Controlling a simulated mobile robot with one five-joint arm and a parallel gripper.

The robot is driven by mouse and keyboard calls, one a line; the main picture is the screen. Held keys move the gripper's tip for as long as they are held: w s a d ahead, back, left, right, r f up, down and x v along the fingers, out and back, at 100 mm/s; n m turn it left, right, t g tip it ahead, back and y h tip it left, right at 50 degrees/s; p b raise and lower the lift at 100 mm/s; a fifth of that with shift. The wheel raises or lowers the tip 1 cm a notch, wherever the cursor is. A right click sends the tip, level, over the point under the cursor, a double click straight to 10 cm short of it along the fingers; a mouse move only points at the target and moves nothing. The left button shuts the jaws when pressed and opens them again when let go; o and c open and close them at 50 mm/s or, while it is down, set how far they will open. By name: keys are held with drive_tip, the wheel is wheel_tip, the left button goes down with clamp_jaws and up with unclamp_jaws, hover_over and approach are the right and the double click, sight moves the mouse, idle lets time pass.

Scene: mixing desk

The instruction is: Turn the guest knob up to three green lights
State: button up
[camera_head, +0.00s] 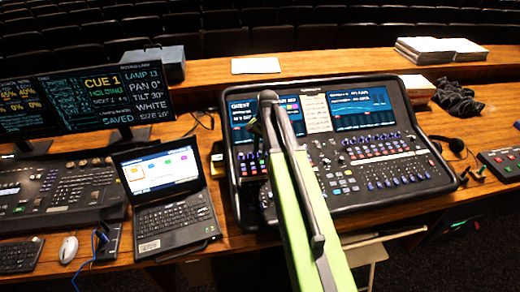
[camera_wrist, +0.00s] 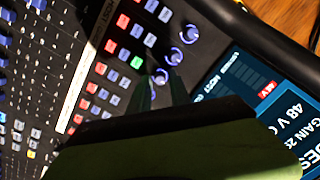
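The mixing console (camera_head: 438,178) stands at the middle right of the desk. Its left screen (camera_head: 240,118) reads GUEST at the top left. My gripper (camera_head: 267,100) reaches over the left part of the console and hides the controls below it. In the wrist view my gripper (camera_wrist: 161,92) has two thin fingers with a gap between them. A small round knob (camera_wrist: 160,76) lies by their tips; I cannot tell whether they touch it. Two more knobs, a middle one (camera_wrist: 174,57) and a far one (camera_wrist: 189,34), stand in the same row. Which knob is the guest knob is not readable.
An open laptop (camera_head: 165,190) stands left of the console, near a lighting desk (camera_head: 60,195) and two monitors (camera_head: 100,95). A headset (camera_head: 455,145) lies to the right. Red, white and one green button (camera_wrist: 137,62) sit close to the knobs.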

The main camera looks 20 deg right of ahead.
wheel_tip(320, 180, up, 17)
drive_tip(key=s+d+p, duration=0.1)
drive_tip(key=p, duration=1.5)
drive_tip(key=shift+d, duration=0.2)
drive_tip(key=shift+s+f, duration=0.1)
